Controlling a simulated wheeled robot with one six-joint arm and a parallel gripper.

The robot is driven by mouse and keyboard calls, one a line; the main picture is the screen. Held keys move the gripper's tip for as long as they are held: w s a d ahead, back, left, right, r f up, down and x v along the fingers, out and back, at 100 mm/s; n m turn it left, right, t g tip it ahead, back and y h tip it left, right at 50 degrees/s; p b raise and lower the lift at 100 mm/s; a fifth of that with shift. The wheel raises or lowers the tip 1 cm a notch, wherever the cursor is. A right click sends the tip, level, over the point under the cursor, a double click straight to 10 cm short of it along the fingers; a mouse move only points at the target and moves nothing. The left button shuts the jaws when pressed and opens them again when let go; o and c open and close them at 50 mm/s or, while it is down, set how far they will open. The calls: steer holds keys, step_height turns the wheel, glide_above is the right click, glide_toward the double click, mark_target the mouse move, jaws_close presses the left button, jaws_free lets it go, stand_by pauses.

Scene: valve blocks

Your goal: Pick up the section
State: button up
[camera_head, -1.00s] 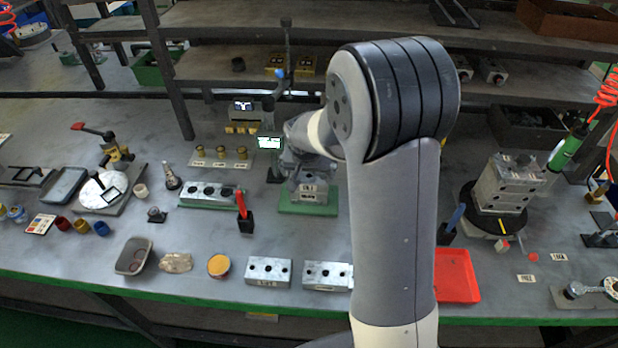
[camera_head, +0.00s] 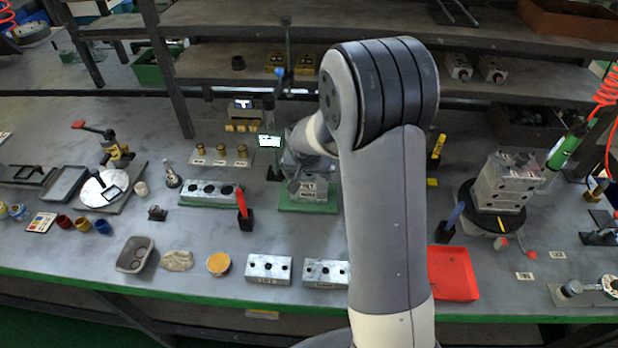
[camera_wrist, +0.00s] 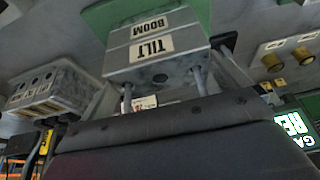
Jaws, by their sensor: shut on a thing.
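A grey metal section labelled TILT (camera_wrist: 155,50) sits against another labelled BOOM (camera_wrist: 143,28), in front of a green mat (camera_wrist: 207,12) in the wrist view. In the head view the TILT section (camera_head: 308,185) is above the BOOM section, over the green mat (camera_head: 300,207) at centre. My gripper (camera_wrist: 163,90) is shut on the TILT section, with a finger at each side. Most of the gripper is hidden behind my arm in the head view. I cannot tell whether the two sections are touching or slightly apart.
A green-based block (camera_head: 210,191) with holes and a red marker (camera_head: 241,203) in a black holder stand left. Two blocks (camera_head: 268,268) (camera_head: 326,272) lie near the front edge. A small screen (camera_head: 270,141) stands behind. A stacked block (camera_head: 503,185) sits right on a black turntable.

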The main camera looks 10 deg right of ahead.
mark_target(309, 175)
steer(key=shift+r, duration=0.2)
step_height(309, 175, up, 18)
steer(key=shift+b, duration=0.35)
stand_by(0.4)
steer(key=shift+f, duration=0.15)
